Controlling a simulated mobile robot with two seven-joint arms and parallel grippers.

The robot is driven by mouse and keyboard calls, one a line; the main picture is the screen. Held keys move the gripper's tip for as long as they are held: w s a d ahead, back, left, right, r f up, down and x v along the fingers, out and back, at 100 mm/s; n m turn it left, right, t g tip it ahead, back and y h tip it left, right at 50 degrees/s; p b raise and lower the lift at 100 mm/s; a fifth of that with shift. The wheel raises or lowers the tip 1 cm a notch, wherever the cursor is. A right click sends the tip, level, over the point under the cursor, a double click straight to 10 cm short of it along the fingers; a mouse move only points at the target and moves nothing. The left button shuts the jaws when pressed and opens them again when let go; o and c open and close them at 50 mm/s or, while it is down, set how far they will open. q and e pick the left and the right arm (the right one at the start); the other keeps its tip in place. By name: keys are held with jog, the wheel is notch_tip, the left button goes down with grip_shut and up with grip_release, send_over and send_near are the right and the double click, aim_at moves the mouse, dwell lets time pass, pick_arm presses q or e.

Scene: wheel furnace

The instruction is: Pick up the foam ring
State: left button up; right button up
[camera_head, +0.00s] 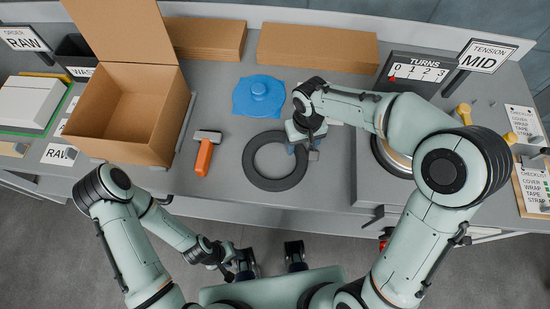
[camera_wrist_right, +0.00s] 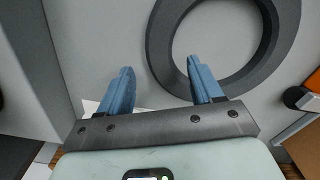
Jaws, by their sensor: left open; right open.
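The foam ring, a flat dark grey ring (camera_head: 250,163), lies on the grey bench in front of the blue lid-like piece. My right gripper (camera_head: 304,150) is over the ring's right edge in the head view. In the right wrist view my right gripper (camera_wrist_right: 158,72) is open and empty; the ring (camera_wrist_right: 162,50) lies ahead of it. One finger is outside the ring and the other overlaps its band; contact cannot be told. My left gripper (camera_head: 230,268) is low in front of the bench, away from the ring; its fingers are hard to make out.
An orange-handled hammer (camera_head: 204,154) lies left of the ring. An open cardboard box (camera_head: 118,110) stands further left. The blue piece (camera_head: 259,97) is behind the ring. Flat cardboard (camera_head: 316,48) lies at the back. A TURNS counter (camera_head: 416,72) stands back right. Bench between hammer and ring is clear.

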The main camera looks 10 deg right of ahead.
aim_at(301, 152)
jog(key=shift+f, duration=1.55)
jog(key=c, duration=1.1)
jog(key=shift+r, duration=0.1)
jog(key=shift+c, duration=0.2)
